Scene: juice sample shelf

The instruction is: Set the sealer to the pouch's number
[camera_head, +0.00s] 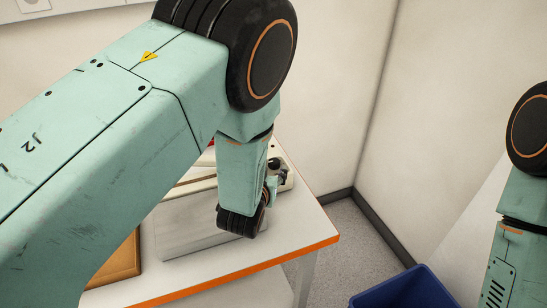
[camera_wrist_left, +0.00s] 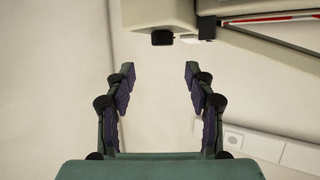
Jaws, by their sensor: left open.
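The sealer (camera_head: 197,184) is a cream machine on the white table, mostly hidden behind my left arm in the head view. In the left wrist view its cream body (camera_wrist_left: 270,38) with a red strip fills the top right. A short dark part, which looks like its knob (camera_wrist_left: 161,37), shows at the top, beyond the fingertips and between them in the picture. My left gripper (camera_wrist_left: 159,70) is open, with nothing between its fingers. In the head view it is near the sealer's right end, its fingers hard to make out. No pouch or dial number is visible. My right gripper is out of view.
The white table (camera_head: 293,232) has an orange front edge. A grey metal panel (camera_head: 195,230) and a brown wooden board (camera_head: 122,262) are on it. A blue bin (camera_head: 405,290) stands at the lower right. A wall socket (camera_wrist_left: 233,140) shows in the wrist view.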

